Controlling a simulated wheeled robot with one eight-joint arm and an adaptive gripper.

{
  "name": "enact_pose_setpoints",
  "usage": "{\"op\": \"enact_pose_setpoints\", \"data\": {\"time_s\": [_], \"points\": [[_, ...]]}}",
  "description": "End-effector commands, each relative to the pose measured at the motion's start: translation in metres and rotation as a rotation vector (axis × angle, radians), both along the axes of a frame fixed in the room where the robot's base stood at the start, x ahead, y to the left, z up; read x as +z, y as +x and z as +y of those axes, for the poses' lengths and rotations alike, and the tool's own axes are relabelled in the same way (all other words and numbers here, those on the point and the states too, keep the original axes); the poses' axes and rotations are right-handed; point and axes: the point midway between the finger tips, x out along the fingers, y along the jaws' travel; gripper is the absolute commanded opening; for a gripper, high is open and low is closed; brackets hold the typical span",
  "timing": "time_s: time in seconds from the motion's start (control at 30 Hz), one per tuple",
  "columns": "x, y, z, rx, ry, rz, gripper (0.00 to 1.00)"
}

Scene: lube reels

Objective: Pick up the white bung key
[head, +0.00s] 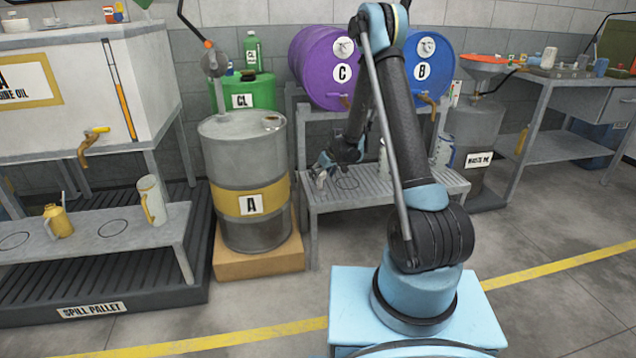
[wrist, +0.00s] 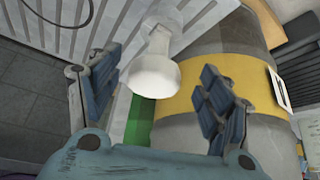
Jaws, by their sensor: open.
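A white object that looks like the bung key (wrist: 156,76), with a rounded broad end and a narrower stem, shows in the wrist view at the edge of the slatted bench (wrist: 98,14). My gripper (wrist: 162,90) is open, one finger on each side of the white object, with gaps to both. The stem's far part runs toward the top of the view. In the head view my gripper (head: 323,170) hangs over the left end of the bench (head: 405,190); I cannot make out the key there.
Grey drum A (head: 250,160) with a yellow band stands close left of the gripper, on a wooden block (head: 258,262). Purple drum C (head: 325,65) and blue drum B (head: 432,68) lie above the bench. A grey waste drum (head: 475,135) stands right.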

Motion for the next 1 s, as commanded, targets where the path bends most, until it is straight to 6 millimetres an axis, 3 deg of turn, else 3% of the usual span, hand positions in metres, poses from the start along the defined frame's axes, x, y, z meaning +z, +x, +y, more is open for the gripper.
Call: {"op": "enact_pose_setpoints", "data": {"time_s": [0.3, 0.67, 0.77, 0.9, 1.0], "points": [[-0.03, 0.017, 0.009, 0.001, 0.0, 0.0, 0.72], [-0.035, 0.019, 0.011, 0.0, 0.0, 0.0, 0.72], [-0.035, 0.019, 0.011, 0.0, 0.0, 0.0, 0.56], [-0.035, 0.019, 0.011, 0.0, 0.0, 0.0, 0.24], [-0.035, 0.019, 0.011, 0.0, 0.0, 0.0, 0.21]]}}
